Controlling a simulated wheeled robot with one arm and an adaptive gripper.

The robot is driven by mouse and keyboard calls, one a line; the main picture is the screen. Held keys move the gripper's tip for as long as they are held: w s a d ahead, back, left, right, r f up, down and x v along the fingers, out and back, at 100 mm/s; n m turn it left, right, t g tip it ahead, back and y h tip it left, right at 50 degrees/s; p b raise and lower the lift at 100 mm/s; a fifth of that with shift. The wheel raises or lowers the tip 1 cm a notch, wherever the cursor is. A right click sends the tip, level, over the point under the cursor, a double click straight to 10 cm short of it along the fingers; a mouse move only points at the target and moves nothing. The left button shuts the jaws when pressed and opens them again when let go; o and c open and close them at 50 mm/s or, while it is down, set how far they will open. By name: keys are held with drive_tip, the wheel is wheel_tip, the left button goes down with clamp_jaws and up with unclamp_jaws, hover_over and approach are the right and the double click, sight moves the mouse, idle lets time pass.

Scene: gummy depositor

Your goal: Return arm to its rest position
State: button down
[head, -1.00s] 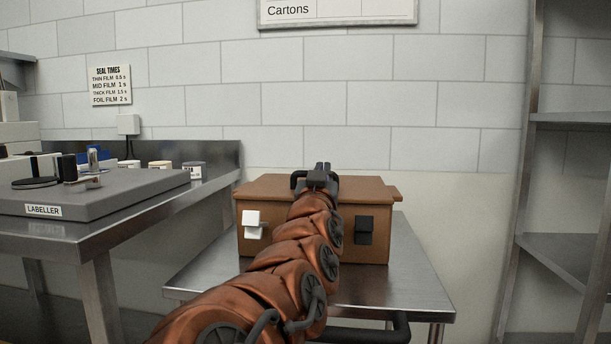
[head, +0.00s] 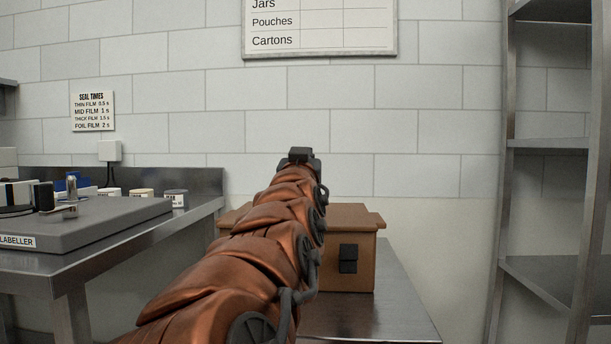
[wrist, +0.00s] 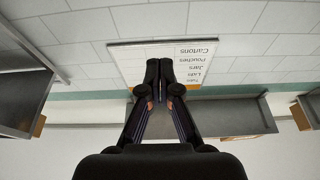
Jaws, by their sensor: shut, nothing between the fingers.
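My gripper (head: 300,155) is at the end of my copper-coloured arm, raised in front of the tiled wall. In the head view it is seen from behind and its fingers are mostly hidden. In the wrist view my gripper (wrist: 160,66) has its two dark fingers together with nothing between them. Beyond it the wrist view shows the wall chart (wrist: 196,70) upside down. My arm stretches from the lower left of the head view up to the middle, in front of a brown box, and touches nothing that I can see.
The brown box (head: 350,220) with a dark block on its front stands on a steel table (head: 390,312). A bench with the grey labeller (head: 90,230) is at left. Steel shelving (head: 545,145) stands at right. The wall chart (head: 320,25) hangs above.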

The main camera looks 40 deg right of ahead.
drive_tip(key=shift+r, duration=0.5)
drive_tip(key=shift+r+p, duration=0.1)
drive_tip(key=shift+p, duration=0.3)
drive_tip(key=s+a+f+n+g+y+p, duration=0.25)
drive_tip(key=a+f+g+y+p, duration=0.2)
drive_tip(key=a+y+p, duration=0.65)
drive_tip(key=s+a+f+n+g+y+p, duration=0.25)
drive_tip(key=a+f+p, duration=0.4)
drive_tip(key=p, duration=1.05)
drive_tip(key=s+a+r+n+g+y+p, duration=0.1)
drive_tip(key=s+a+g+p, duration=0.3)
drive_tip(key=s, duration=0.6)
drive_tip(key=s+a+r+n+g+y+p, duration=0.2)
drive_tip(key=s+a+r+n+g+p, duration=0.1)
drive_tip(key=s+a+p, duration=0.6)
drive_tip(key=shift+s+a+n+g+p, duration=0.2)
drive_tip(key=shift+s+n+g+p, duration=0.35)
drive_tip(key=shift+p, duration=0.6)
